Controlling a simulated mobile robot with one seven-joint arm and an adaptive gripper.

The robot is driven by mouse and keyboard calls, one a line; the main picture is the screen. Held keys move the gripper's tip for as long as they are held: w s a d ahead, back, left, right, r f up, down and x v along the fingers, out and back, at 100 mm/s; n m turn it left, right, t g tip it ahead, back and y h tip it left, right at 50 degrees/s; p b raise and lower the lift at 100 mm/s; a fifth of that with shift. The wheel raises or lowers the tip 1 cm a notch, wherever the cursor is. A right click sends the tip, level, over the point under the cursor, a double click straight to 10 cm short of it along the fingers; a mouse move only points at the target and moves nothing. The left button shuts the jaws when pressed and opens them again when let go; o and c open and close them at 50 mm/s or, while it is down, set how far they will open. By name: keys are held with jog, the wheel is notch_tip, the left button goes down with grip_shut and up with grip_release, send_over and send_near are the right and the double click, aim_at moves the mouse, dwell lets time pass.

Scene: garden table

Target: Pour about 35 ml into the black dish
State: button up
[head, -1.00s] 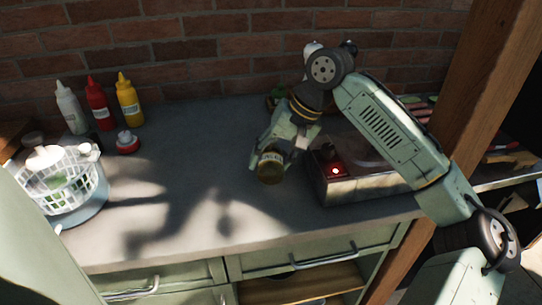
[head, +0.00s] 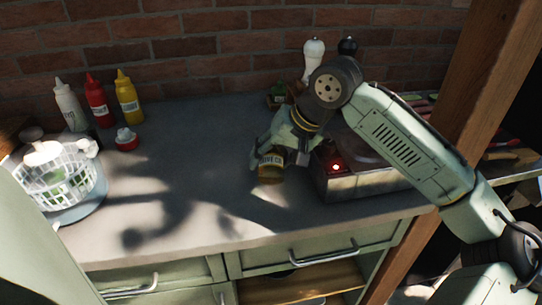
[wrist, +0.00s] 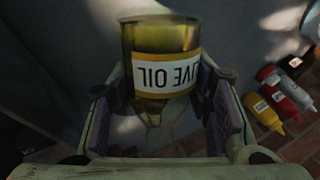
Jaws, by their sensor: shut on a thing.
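My gripper (wrist: 160,125) is shut on an amber olive oil bottle (wrist: 160,37) with a white label, one finger on each side of it. In the head view the bottle (head: 271,176) looks roughly upright, its label facing the camera, in front of the grey counter and left of the hot plate. I cannot tell whether its base touches the counter. Its neck is hidden by my gripper. I do not see oil flowing. I cannot make out the black dish in either view; my arm covers part of the counter.
A hot plate (head: 345,184) with a red light stands right of the bottle. White and black mills (head: 313,60) stand behind my arm. Sauce bottles (head: 99,101), a red-and-white lidded item (head: 126,139) and a white basket (head: 60,182) are at the left. The middle counter (head: 185,165) is clear.

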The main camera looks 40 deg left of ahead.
jog(key=shift+f+b, duration=0.55)
jog(key=shift+f, duration=0.2)
jog(key=shift+a+r+t+y, duration=0.1)
jog(key=shift+r+t+y, duration=0.2)
jog(key=shift+t+y, duration=0.15)
jog(key=shift+r, duration=0.3)
jog(key=shift+f, duration=0.15)
jog(key=shift+t+y+b, duration=0.25)
jog(key=shift+b, duration=0.3)
jog(key=shift+w+n+t+y+b, duration=0.15)
jog(key=shift+n+t+y+b, duration=0.25)
jog(key=shift+b, duration=0.3)
jog(key=shift+a+r+t, duration=0.1)
jog(key=shift+r+t, duration=0.2)
jog(key=shift+r, duration=0.15)
jog(key=shift+r, duration=0.1)
